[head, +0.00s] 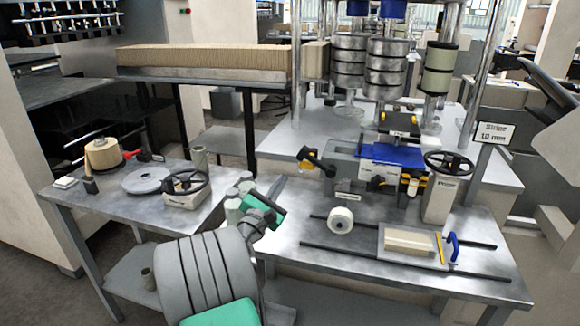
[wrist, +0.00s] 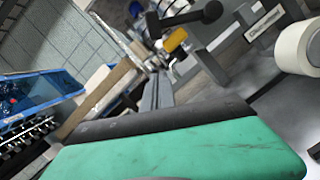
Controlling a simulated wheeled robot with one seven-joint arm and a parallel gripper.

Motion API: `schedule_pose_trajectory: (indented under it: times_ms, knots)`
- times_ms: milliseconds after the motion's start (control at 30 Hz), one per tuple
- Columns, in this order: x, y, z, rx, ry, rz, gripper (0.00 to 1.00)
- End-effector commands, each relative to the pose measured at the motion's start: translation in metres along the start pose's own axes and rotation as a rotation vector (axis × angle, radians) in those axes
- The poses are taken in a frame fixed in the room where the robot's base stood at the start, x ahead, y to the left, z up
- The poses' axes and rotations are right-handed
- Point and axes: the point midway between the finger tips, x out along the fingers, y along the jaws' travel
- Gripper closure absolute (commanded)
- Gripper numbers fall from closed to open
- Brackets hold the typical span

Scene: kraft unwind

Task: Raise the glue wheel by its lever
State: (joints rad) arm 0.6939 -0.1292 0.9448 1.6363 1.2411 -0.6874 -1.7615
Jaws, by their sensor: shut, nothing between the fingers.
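A black lever (head: 316,162) with a thick knob sticks out at the left of the machine's glue unit; it also shows in the wrist view (wrist: 185,17), near a yellow part. A pale roller (head: 341,220), which may be the glue wheel, rests low at the front of the bench and shows in the wrist view (wrist: 300,48). I cannot tell for certain that it is the glue wheel. My gripper (head: 272,208), green and black, is shut and empty. It is left of the roller and below the lever, apart from both. Its green finger fills the lower wrist view.
A blue-topped block (head: 393,155) and a black handwheel (head: 448,163) stand right of the lever. A tray (head: 385,258) with a tan block sits on the front bench between dark rails. The left table (head: 120,205) holds another handwheel and a spool. A sign (head: 493,132) reads 1.0 mm.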

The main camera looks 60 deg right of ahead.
Motion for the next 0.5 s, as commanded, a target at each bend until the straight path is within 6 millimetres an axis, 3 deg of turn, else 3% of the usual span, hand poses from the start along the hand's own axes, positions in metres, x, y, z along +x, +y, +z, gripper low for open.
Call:
schedule_pose_trajectory:
  times_ms: [133,300,500]
  knots:
    - [0.030,0.001,0.009,0.001,-0.005,-0.002,1.00]
    - [0.034,0.001,0.034,0.001,-0.001,0.000,1.00]
    - [0.035,0.000,0.039,0.000,0.001,0.001,1.00]
